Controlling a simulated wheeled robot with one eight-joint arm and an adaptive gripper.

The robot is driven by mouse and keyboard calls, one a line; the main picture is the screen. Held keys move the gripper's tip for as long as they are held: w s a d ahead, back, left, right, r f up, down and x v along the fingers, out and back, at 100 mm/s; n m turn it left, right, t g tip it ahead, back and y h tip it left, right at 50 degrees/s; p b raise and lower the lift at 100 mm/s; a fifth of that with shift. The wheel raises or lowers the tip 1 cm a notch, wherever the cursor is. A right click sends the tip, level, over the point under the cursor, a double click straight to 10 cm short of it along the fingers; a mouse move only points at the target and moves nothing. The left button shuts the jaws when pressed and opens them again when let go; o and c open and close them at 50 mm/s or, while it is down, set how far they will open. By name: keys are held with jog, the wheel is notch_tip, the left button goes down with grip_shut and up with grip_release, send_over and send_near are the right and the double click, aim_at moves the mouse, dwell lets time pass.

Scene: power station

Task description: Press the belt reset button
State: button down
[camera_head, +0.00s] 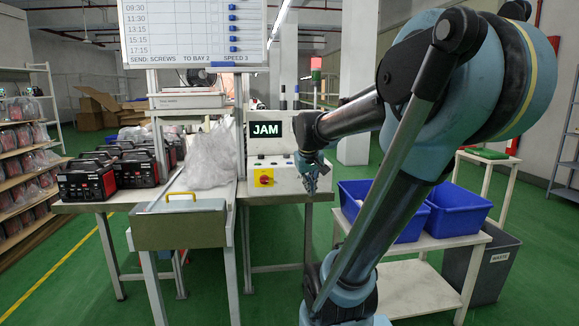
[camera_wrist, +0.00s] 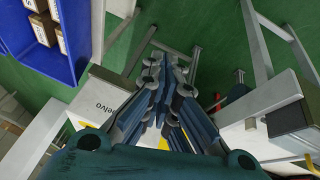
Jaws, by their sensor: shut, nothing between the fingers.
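A pale control box (camera_head: 283,180) stands at the end of the belt bench. It carries a JAM sign (camera_head: 266,129) and a red rotary switch on a yellow plate (camera_head: 264,178). Small controls show on its upper front, but I cannot tell which is the belt reset button; my gripper and wrist hide the box's right part. My gripper (camera_head: 311,184) is shut and empty, pointing down in front of the box's right side. Its closed fingers (camera_wrist: 165,95) also fill the middle of the wrist view. I cannot tell whether they touch the box.
Blue bins (camera_head: 408,222) stand on a white table (camera_head: 430,272) at right, with a grey waste bin (camera_head: 488,262) beside it. At left are a metal tray with a yellow handle (camera_head: 180,228), clear plastic wrap (camera_head: 209,157) and red-black units (camera_head: 88,179). Green floor is open in front.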

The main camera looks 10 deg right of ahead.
jog(key=w+a+r+n+t, duration=0.1)
jog(key=w+r, duration=0.3)
jog(key=w, duration=0.8)
jog(key=w+a+r+n+t, duration=0.1)
jog(key=w+r, duration=0.3)
jog(key=w, duration=0.8)
jog(key=w+r+n+t+h, duration=0.1)
jog(key=w+r, duration=0.3)
jog(key=w, duration=0.8)
jog(key=shift+a+t, duration=0.4)
jog(key=shift+t, duration=0.1)
jog(key=shift+f, duration=4.35)
jog(key=shift+s+f, duration=0.1)
jog(key=shift+f, duration=0.6)
jog(key=shift+r, duration=0.8)
jog(key=shift+r, duration=2.5)
